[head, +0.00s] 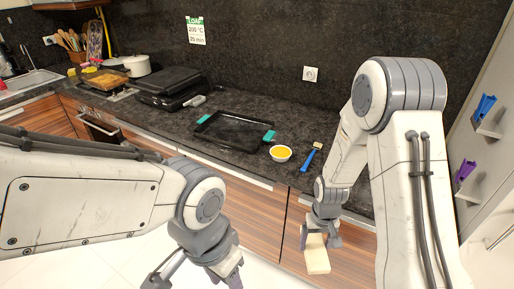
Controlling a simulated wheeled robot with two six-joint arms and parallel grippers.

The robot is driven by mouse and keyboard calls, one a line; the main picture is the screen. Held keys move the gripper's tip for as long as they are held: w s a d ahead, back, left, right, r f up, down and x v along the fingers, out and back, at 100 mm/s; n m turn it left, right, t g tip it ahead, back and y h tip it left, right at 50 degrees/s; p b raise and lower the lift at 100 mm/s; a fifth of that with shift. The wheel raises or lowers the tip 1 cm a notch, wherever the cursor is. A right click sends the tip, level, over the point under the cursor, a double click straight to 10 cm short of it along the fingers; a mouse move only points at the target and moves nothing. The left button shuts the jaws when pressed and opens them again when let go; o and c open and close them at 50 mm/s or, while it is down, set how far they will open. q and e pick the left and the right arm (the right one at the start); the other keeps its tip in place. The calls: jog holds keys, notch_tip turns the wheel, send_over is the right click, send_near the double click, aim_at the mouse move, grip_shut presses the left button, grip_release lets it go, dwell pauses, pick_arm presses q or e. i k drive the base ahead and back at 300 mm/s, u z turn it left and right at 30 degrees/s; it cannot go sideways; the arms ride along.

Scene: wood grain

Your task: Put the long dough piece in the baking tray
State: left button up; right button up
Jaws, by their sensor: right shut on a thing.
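The baking tray (232,131) is black and shallow with teal grips at its ends. It lies flat on the dark counter and looks empty. My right gripper (318,238) points down in front of the counter's front edge. It is shut on a pale, long block, the long dough piece (318,258), which hangs below it in front of the wooden cabinets. My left gripper (228,272) is low at the bottom of the view, apart from the tray. Its fingertips are partly cut off by the frame edge, so its opening is unclear.
A white bowl of yellow liquid (281,154) and a blue-handled brush (311,157) stand right of the tray. A black grill (168,88), a white pot (137,66) and a sink (28,80) are further left. A note (195,31) hangs on the wall.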

aim_at(236, 132)
jog(key=z, duration=0.85)
jog(key=k, duration=0.1)
jog(key=u, duration=1.7)
jog(key=i, duration=0.8)
jog(key=u, duration=0.15)
